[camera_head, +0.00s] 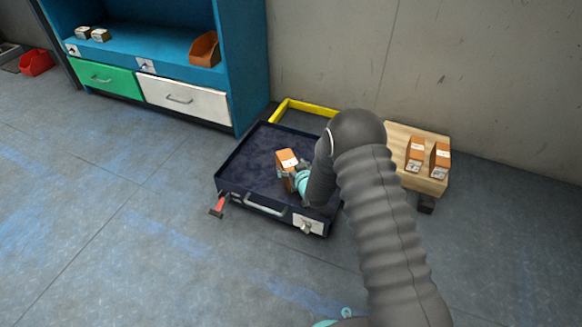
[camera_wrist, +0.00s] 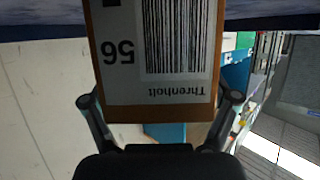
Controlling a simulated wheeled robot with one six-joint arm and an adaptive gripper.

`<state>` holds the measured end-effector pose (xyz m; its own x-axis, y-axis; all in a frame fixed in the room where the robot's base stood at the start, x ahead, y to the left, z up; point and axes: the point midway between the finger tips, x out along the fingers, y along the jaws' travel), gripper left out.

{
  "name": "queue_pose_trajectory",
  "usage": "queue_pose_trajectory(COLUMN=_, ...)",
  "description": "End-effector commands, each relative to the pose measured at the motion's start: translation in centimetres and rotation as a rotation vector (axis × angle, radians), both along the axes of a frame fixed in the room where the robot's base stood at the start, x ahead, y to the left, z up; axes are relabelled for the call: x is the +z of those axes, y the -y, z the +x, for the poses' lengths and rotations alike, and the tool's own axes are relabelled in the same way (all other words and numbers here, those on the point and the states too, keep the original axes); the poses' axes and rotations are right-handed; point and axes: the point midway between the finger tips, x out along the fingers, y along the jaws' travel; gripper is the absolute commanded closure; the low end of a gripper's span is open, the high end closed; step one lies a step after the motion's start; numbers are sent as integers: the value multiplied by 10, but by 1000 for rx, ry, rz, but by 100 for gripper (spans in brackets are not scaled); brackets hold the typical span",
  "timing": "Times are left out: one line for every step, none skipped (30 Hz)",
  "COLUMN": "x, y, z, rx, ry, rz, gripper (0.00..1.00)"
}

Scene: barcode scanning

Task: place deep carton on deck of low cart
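An orange-brown carton (camera_head: 287,158) with a white label is held in my gripper (camera_head: 301,180). In the wrist view the carton (camera_wrist: 160,100) fills the top middle, with its barcode, "56" and "Threnholt" upside down. The two fingers of my gripper (camera_wrist: 160,103) are at its left and right sides. A dark blue low platform (camera_head: 250,163) with a raised rim, front handle and red pedal looks like the low cart. The carton is over its deck in the head view; I cannot tell if it touches. My arm hides the platform's right side.
A pale wooden stand (camera_head: 432,178) at the right holds two similar cartons (camera_head: 415,154). A yellow-edged frame (camera_head: 300,106) lies behind the platform. A blue shelf unit (camera_head: 240,75) with drawers stands at back left.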

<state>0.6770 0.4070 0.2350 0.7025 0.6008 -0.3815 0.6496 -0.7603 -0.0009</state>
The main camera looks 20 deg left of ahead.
Motion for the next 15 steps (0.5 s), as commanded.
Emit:
queue_pose_trajectory(x=0, y=0, z=0, rx=0, ry=0, rz=0, gripper=13)
queue_pose_trajectory(x=0, y=0, z=0, rx=0, ry=0, rz=0, gripper=13)
queue_pose_trajectory(x=0, y=0, z=0, rx=0, ry=0, rz=0, gripper=13)
queue_pose_trajectory(x=0, y=0, z=0, rx=0, ry=0, rz=0, gripper=13)
queue_pose_trajectory(x=0, y=0, z=0, rx=0, ry=0, rz=0, gripper=13)
queue_pose_trajectory(x=0, y=0, z=0, rx=0, ry=0, rz=0, gripper=13)
queue_pose_trajectory(x=1, y=0, z=0, rx=0, ry=0, rz=0, gripper=13)
queue_pose_trajectory(x=2, y=0, z=0, rx=0, ry=0, rz=0, gripper=13)
queue_pose_trajectory(x=3, y=0, z=0, rx=0, ry=0, rz=0, gripper=13)
queue_pose_trajectory(x=5, y=0, z=0, rx=0, ry=0, rz=0, gripper=13)
queue_pose_trajectory(x=5, y=2, z=-2, rx=0, ry=-1, rz=-1, gripper=13)
queue_pose_trajectory(x=7, y=5, z=-6, rx=0, ry=-2, rz=-2, gripper=13)
queue_pose_trajectory(x=9, y=8, z=-9, rx=0, ry=-2, rz=-1, gripper=13)
queue_pose_trajectory(x=11, y=11, z=-12, rx=-1, ry=-1, rz=-2, gripper=13)
queue_pose_trajectory(x=14, y=15, z=-17, rx=-1, ry=-2, rz=-2, gripper=13)
